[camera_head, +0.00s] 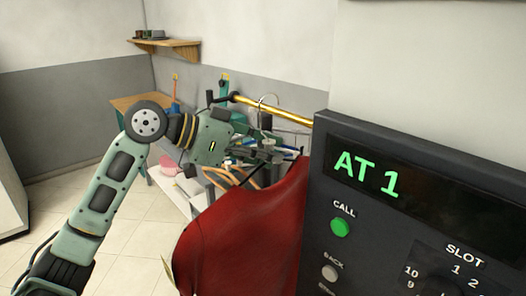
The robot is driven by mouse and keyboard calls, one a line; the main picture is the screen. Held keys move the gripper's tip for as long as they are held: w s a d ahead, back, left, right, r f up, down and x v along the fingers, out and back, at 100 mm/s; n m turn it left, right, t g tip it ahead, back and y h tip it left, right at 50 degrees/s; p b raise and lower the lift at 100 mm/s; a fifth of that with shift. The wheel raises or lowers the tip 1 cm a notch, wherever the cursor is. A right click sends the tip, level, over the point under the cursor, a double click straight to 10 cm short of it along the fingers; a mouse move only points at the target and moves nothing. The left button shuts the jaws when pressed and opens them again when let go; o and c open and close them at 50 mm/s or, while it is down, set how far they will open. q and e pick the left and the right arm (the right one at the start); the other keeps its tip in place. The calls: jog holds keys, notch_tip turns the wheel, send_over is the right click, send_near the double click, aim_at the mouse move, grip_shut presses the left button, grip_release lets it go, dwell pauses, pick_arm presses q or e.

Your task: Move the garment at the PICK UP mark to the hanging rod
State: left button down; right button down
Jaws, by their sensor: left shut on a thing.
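A red garment (243,232) hangs on a black hanger, in the middle foreground. My left gripper (268,150) comes in from the left and is shut at the top of the garment, on its hanger; the exact contact is small and cluttered. A thin metal hook (265,99) rises above the gripper, close to the rod in the picture; I cannot tell whether they touch. The golden hanging rod (283,109) runs behind the gripper, toward the dark panel. My right gripper is not in view. The PICK UP mark is not seen.
A dark control panel (405,165) reading "AT 1", with a green CALL button (340,227) and a SLOT dial, fills the right side, close to the garment. Behind are a wooden table (137,101), a wall shelf (165,43) and cluttered items. Floor at left is clear.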

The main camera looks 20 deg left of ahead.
pick_arm(q)
jog(key=shift+w+d+r+p, duration=0.1)
jog(key=shift+w+d+p, duration=0.45)
jog(key=shift+w, duration=0.2)
jog(key=shift+w+d+p, duration=0.45)
jog(key=shift+w+d, duration=0.05)
jog(key=shift+w, duration=0.25)
jog(key=shift+f+b, duration=0.75)
jog(key=shift+f, duration=0.85)
jog(key=shift+f, duration=0.2)
jog(key=c, duration=1.6)
grip_release()
jog(key=shift+f, duration=0.1)
jog(key=shift+a, duration=0.1)
